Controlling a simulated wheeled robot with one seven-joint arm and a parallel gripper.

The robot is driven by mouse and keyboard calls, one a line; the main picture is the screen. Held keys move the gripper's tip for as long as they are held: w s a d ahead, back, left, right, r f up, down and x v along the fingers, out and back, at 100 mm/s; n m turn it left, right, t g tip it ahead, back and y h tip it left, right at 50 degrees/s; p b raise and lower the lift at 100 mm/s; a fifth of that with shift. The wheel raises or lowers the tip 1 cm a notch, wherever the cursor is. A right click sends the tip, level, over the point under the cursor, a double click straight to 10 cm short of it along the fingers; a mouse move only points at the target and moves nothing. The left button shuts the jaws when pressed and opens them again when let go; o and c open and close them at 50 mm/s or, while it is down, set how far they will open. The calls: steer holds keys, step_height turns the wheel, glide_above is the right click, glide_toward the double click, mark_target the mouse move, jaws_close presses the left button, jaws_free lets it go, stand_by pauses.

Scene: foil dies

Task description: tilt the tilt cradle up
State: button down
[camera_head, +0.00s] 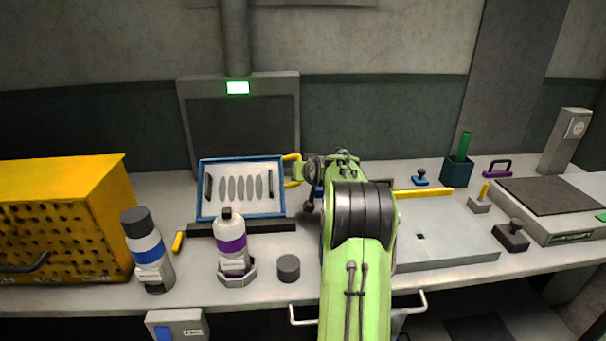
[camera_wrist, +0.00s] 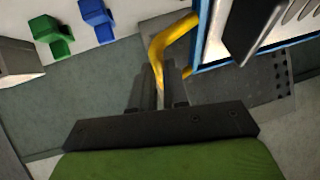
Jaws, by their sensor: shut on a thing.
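The tilt cradle (camera_head: 202,205) is a blue-framed tray holding a black bar and several grey oval pieces. It looks inclined, its face toward the head camera, above a dark base bar (camera_head: 262,227). A yellow handle (camera_head: 292,157) sticks out from its right side. In the wrist view the handle (camera_wrist: 160,44) runs down between the fingers of my gripper (camera_wrist: 160,88), which is shut on it. The cradle's blue edge (camera_wrist: 199,45) shows at the upper right there. In the head view my green arm hides most of the gripper.
A purple-banded bottle (camera_head: 231,244), a blue-banded bottle (camera_head: 148,252) and a dark cylinder (camera_head: 289,268) stand in front of the cradle. A yellow perforated box (camera_head: 70,225) stands at left. A grey plate (camera_head: 450,243) lies right of my arm. A grey panel (camera_head: 187,110) stands behind.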

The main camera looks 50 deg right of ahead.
steer(key=shift+r, duration=0.2)
steer(key=c, duration=1.6)
jaws_free()
steer(key=o, duration=0.5)
steer(key=shift+s+a+r, duration=0.1)
steer(key=shift+s+a, duration=0.1)
steer(key=shift+s, duration=0.05)
steer(key=shift+w, duration=0.1)
steer(key=p+v, duration=0.1)
steer(key=v, duration=1.4)
steer(key=shift+s+p, duration=0.35)
